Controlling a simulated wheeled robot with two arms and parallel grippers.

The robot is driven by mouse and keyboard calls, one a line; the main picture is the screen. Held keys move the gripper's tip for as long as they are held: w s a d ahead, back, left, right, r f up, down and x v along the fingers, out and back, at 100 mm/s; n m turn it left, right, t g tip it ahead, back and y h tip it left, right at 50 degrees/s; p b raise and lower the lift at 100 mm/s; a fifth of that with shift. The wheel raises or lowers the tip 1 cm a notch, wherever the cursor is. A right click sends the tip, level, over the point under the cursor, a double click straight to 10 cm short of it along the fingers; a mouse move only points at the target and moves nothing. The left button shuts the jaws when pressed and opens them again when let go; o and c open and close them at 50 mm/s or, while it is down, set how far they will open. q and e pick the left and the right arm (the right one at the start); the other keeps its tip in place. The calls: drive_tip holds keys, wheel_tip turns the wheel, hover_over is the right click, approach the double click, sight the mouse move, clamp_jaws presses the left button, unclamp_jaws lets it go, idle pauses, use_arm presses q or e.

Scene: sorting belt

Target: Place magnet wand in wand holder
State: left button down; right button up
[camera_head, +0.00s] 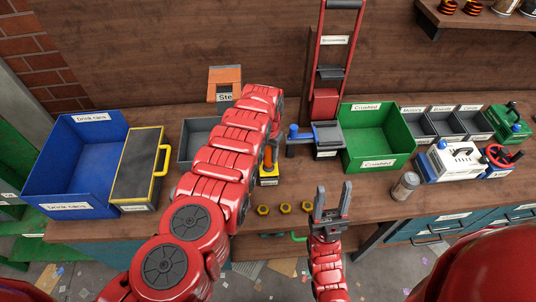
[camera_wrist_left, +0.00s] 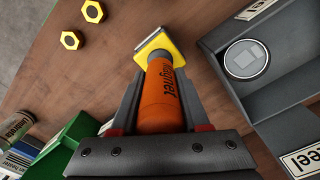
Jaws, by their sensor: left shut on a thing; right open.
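My right gripper (camera_head: 332,200) is open and empty above the bench's front edge.
Several yellow nuts (camera_head: 285,208) lie in front of the holder. A grey tray (camera_head: 198,132) stands left of my left arm, and a blue bin (camera_head: 75,155) farther left. A green bin (camera_head: 375,145) and a metal can (camera_head: 405,186) stand to the right.

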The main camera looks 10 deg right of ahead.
use_arm(q)
drive_tip(key=shift+s+f, duration=0.2)
drive_tip(key=shift+f, duration=0.15)
drive_tip(key=c, duration=0.8)
unclamp_jaws()
drive_tip(key=shift+c, duration=0.2)
drive_tip(key=o, duration=0.5)
drive_tip(key=shift+w+f, duration=0.2)
drive_tip(key=shift+c, duration=0.2)
drive_tip(key=shift+r, duration=0.1)
